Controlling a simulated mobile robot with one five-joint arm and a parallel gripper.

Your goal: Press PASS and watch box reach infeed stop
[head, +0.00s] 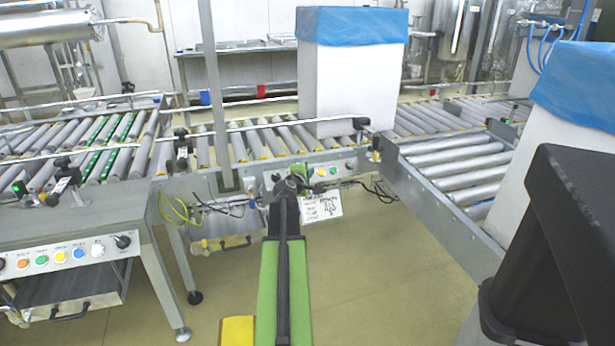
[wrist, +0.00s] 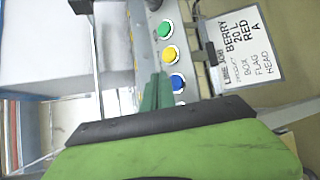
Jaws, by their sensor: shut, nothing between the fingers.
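My gripper (head: 289,186) is at the button panel (head: 345,169) on the conveyor's near side. In the wrist view its green fingers (wrist: 157,92) are shut and empty, with their tips beside the yellow button (wrist: 169,54) and the blue button (wrist: 177,82). A green button (wrist: 164,30) is farther along. I cannot tell whether the tips touch a button, and no PASS label is readable. A white box (head: 350,85) with a blue liner (head: 352,24) stands upright on the rollers behind the panel. I cannot identify the infeed stop.
A handwritten job card (head: 321,207) hangs by the panel; in the wrist view (wrist: 245,45) it reads "BERRY 20 L". A second lined box (head: 545,180) stands at the right. Another panel (head: 62,256) with several buttons is at the left. Rollers (head: 205,150) left of the middle box are clear.

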